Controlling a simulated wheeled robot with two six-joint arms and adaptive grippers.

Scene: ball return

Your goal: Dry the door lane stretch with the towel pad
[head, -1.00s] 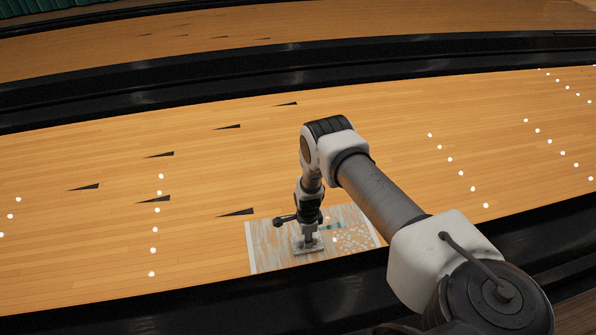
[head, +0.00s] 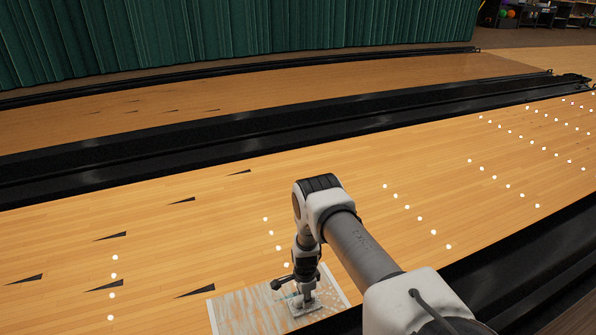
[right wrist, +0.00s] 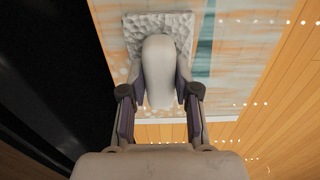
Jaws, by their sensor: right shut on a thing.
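The towel pad (head: 305,306) is a pale grey block with a rounded light handle. It lies on the door lane stretch (head: 235,312), a whitish, streaked rectangle on the wooden lane beside the black gutter. My right gripper (head: 305,286) is shut on the handle from above. In the right wrist view the pad (right wrist: 185,22) shows a bumpy grey top, and my right gripper (right wrist: 160,85) has a finger on each side of the handle (right wrist: 158,60). Orange wood shows through the pale film around the pad, and a teal strip (right wrist: 206,40) lies beside it. My left gripper is not in view.
A black gutter (head: 520,275) runs along the near side of the lane, and another black divider (head: 240,135) lies beyond it. A green curtain (head: 200,40) hangs at the back. The lane (head: 400,160) is otherwise clear, with dark arrows and white dots.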

